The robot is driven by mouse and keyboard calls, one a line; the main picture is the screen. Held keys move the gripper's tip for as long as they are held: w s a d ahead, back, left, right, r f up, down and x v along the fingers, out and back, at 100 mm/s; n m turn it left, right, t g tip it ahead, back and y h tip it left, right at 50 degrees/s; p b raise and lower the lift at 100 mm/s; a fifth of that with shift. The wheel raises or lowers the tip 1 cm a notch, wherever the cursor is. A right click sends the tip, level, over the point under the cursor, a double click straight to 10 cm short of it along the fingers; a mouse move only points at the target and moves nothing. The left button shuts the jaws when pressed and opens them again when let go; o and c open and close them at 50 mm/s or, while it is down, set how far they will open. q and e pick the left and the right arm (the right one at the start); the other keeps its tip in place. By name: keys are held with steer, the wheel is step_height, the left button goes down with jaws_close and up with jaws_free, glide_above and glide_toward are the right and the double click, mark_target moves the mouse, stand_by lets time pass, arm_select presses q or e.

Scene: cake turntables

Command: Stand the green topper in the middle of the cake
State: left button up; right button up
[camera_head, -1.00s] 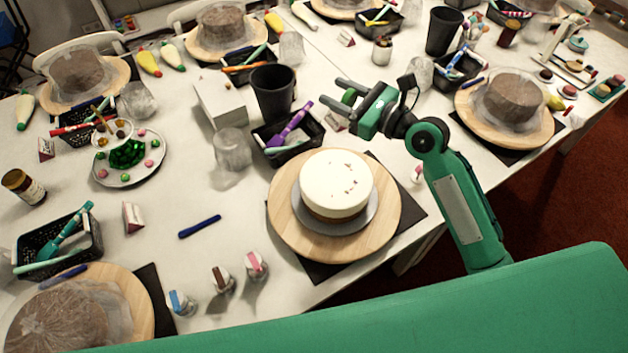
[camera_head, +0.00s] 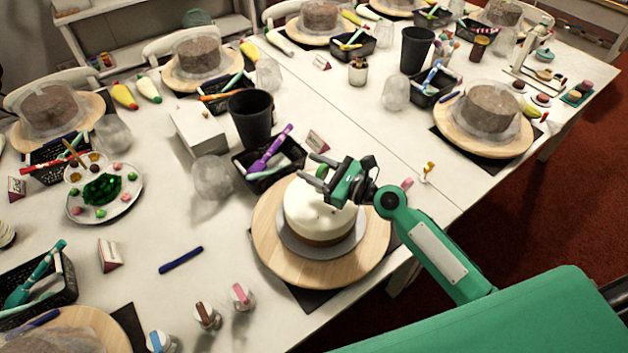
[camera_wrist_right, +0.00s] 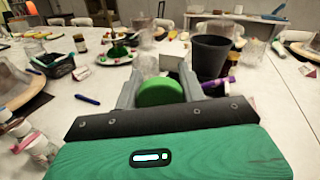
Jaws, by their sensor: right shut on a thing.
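The white-topped cake (camera_head: 304,222) stands on a grey board on a round wooden turntable (camera_head: 275,257). My right gripper (camera_head: 318,172) is over the far part of the cake in the head view. It is shut on the green topper (camera_head: 322,172), a small rounded green piece mostly hidden by the fingers there. In the right wrist view the topper (camera_wrist_right: 160,92) shows as a green disc between the two grey fingers. I cannot tell how high it is above the cake. My left gripper is not in view.
A black basket (camera_head: 243,170) with a purple tool and a black cup (camera_head: 250,118) stand behind the cake. A white box (camera_head: 198,130) is left of the cup. Small pink, brown and blue bottles stand at the front. The table left of the turntable is mostly clear.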

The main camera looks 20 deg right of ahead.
steer(key=shift+f+b, duration=0.4)
steer(key=shift+f, duration=1.3)
steer(key=shift+f, duration=0.1)
steer(key=o, duration=0.9)
steer(key=shift+o, duration=0.2)
steer(key=b+v, duration=0.3)
steer(key=v, duration=0.7)
steer(key=shift+s+d, duration=0.25)
steer(key=shift+s+d+b, duration=0.35)
steer(key=shift+s+d, duration=0.1)
steer(key=shift+s, duration=0.05)
